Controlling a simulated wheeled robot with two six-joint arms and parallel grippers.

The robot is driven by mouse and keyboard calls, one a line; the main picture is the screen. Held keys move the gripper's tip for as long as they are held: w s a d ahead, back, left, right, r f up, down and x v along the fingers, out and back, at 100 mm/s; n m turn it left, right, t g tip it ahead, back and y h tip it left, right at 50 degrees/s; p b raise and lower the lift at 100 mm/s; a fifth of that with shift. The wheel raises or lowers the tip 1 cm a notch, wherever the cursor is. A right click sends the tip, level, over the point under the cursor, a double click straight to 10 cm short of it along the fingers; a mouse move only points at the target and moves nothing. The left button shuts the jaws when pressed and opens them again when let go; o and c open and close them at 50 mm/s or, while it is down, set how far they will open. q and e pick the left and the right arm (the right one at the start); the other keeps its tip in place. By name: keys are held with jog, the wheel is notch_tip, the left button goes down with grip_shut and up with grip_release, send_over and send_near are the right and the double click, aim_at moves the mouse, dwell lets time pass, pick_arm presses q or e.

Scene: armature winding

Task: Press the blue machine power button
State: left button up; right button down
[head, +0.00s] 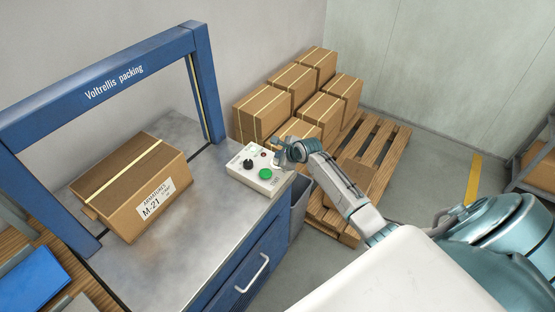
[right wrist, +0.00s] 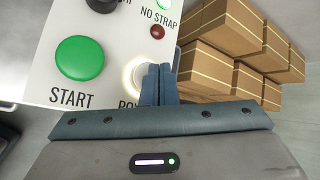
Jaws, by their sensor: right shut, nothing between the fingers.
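The blue machine (head: 205,85) has an arch marked "Voltrellis packing" over a metal table. A pale control box (head: 243,165) sits at the table's right end; it also fills the upper left of the right wrist view (right wrist: 45,90). In that view a pale round button with a glowing rim (right wrist: 132,76), its label starting "PO", is partly hidden behind my fingers. My right gripper (head: 279,153) is shut and empty, its tips over this button (right wrist: 159,76). I cannot tell whether they touch it. My left gripper is not in view.
Near the power button are a green START button (head: 265,174), a black knob (head: 248,164) and a red light (right wrist: 157,31). A strapped carton (head: 120,190) marked M-21 sits on the table. Several cartons (head: 262,112) stand on a wooden pallet (head: 385,150) behind my right arm.

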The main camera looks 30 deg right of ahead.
jog(key=shift+f, duration=0.2)
dwell(0.5)
jog(key=shift+f, duration=0.25)
dwell(0.4)
jog(key=shift+r+p, duration=0.4)
jog(key=shift+p, duration=0.6)
